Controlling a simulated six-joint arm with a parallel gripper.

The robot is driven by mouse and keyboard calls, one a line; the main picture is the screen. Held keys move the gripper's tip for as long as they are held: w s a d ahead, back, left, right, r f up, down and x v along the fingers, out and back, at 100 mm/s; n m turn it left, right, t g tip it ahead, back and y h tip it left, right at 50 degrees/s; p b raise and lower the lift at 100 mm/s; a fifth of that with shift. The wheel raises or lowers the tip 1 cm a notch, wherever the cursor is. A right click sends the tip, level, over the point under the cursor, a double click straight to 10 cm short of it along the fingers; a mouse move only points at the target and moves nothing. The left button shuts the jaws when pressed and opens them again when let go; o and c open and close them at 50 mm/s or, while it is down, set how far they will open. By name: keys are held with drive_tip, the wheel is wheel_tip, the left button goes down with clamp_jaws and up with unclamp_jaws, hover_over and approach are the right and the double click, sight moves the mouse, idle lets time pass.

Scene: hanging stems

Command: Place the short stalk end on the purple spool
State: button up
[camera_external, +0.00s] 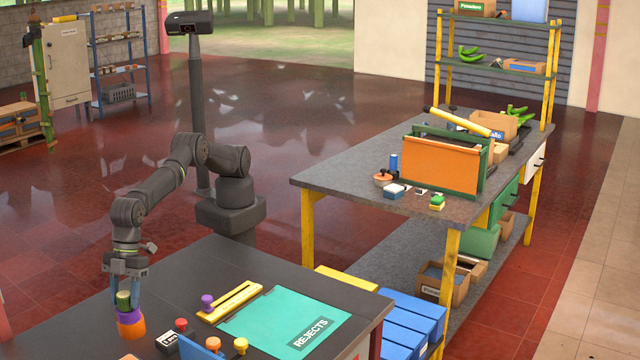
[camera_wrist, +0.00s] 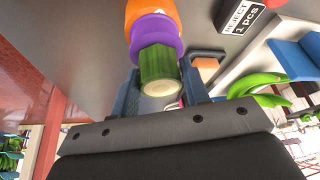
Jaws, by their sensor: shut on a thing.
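A short green stalk end (camera_external: 124,299) with a pale cut face stands upright between the fingers of my gripper (camera_external: 125,288). My gripper is shut on it. The purple spool (camera_external: 128,317) is directly below the stalk, above an orange piece (camera_external: 131,329) on the dark table. In the wrist view the stalk end (camera_wrist: 157,66) lies between my gripper's fingers (camera_wrist: 160,84), its far end against the purple spool (camera_wrist: 157,32). The orange piece (camera_wrist: 151,10) is beyond that. The stalk's far end is hidden, so I cannot tell whether it is seated or only meeting the spool.
A small "REJECT 1 pcs" block (camera_wrist: 240,16) and a red knob (camera_external: 181,323) stand close to the right of the spool. A yellow holder (camera_external: 232,302), a purple knob (camera_external: 207,301) and the teal "REJECTS" mat (camera_external: 280,310) lie farther right. The table behind is clear.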

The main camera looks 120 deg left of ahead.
sight(121, 296)
drive_tip(key=o, duration=1)
drive_tip(key=shift+c, duration=0.2)
drive_tip(key=shift+r, duration=0.35)
drive_tip(key=v, duration=1.1)
drive_tip(key=shift+r, duration=0.25)
drive_tip(key=shift+a, duration=0.15)
drive_tip(key=x, duration=1.2)
drive_tip(key=shift+s+f, duration=0.1)
drive_tip(key=shift+f, duration=0.05)
drive_tip(key=shift+r, duration=1.85)
